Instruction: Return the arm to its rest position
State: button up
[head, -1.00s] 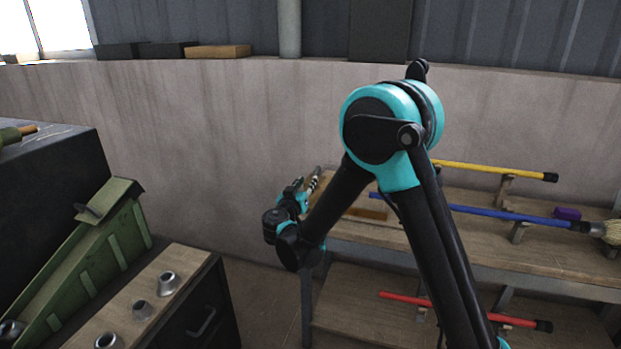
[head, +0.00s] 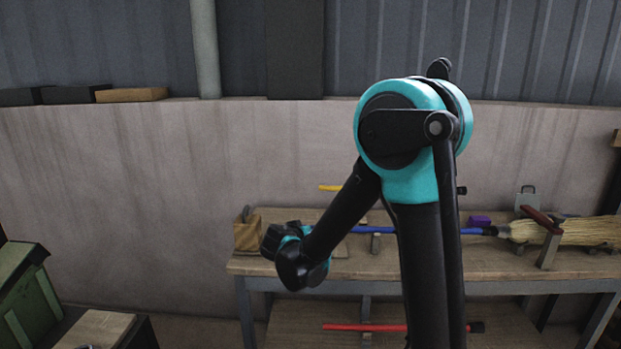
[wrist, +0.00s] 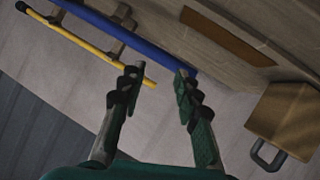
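My arm stands folded in the right middle of the head view, its forearm reaching down and left to the wrist in front of the workbench. My gripper's fingers are hidden behind the wrist there. In the wrist view my gripper (wrist: 160,78) has its two fingers spread apart, with nothing between them. Beyond the fingertips in that view are a blue handle (wrist: 135,40) and a yellow handle (wrist: 80,42).
The workbench (head: 500,272) bears a wooden box (head: 247,236) at its left end and a purple block (head: 479,221). A red handle (head: 365,328) lies on the lower shelf. A green container (head: 25,290) stands at lower left. Bare wall (head: 150,190) lies behind.

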jog(key=s+d+f+g+y, duration=0.1)
jog(key=s+d+f+g, duration=0.25)
jog(key=s+d, duration=0.6)
jog(key=s+d+f+g+y, duration=0.1)
jog(key=s+d+f+g, duration=0.25)
jog(key=s+d, duration=0.6)
jog(key=s+d+f+g+y, duration=0.1)
jog(key=s+f+y, duration=0.1)
jog(key=s, duration=0.6)
jog(key=shift+d+f+y, duration=0.3)
jog(key=shift+d+f, duration=0.05)
jog(key=shift+f, duration=0.45)
